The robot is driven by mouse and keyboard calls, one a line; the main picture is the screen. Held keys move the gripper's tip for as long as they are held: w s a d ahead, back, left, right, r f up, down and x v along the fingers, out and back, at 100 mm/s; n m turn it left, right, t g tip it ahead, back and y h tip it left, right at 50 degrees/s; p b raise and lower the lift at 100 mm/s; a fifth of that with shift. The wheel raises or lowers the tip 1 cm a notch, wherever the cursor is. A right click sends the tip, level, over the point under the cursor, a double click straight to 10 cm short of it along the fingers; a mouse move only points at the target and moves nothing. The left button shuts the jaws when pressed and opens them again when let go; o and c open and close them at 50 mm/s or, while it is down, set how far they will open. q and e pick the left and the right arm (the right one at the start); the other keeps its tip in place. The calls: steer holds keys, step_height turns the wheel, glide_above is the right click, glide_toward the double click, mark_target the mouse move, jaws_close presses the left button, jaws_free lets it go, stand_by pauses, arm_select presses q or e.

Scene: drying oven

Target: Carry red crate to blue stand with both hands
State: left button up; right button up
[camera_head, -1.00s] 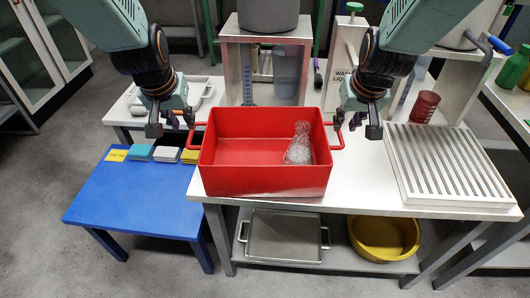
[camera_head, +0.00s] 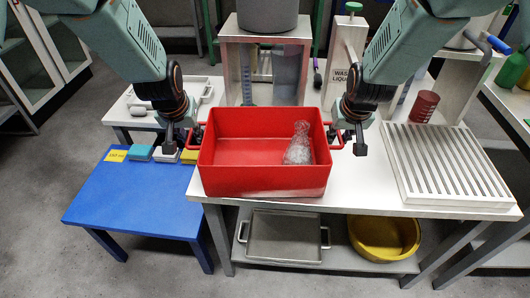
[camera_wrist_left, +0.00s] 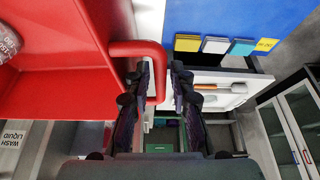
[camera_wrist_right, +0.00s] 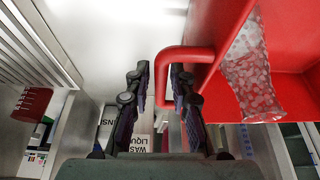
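The red crate (camera_head: 262,180) stands upright on the white table, with a clear flask (camera_head: 298,145) of pale beads inside at its right. The blue stand (camera_head: 130,200) is a lower table to the left; its top also shows in the left wrist view (camera_wrist_left: 240,15). My left gripper (camera_head: 184,142) is at the crate's left handle (camera_wrist_left: 138,50), its fingers apart on either side of the bar. My right gripper (camera_head: 347,140) is at the right handle (camera_wrist_right: 185,54), fingers likewise apart around the bar. In both wrist views a small gap shows beside the bar.
Teal, white and yellow blocks lie along the blue stand's back edge, beside a yellow label (camera_head: 116,156). A slatted rack (camera_head: 440,165) is right of the crate. A framed apparatus (camera_head: 265,70) stands behind it. A tray and yellow basin (camera_head: 384,240) sit on the lower shelf.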

arm_select(q)
steer(key=shift+c, duration=0.2)
arm_select(e)
steer(key=shift+c, duration=0.2)
arm_select(q)
jaws_close()
arm_select(e)
steer(key=shift+f, duration=0.1)
jaws_close()
steer(key=shift+w, duration=0.1)
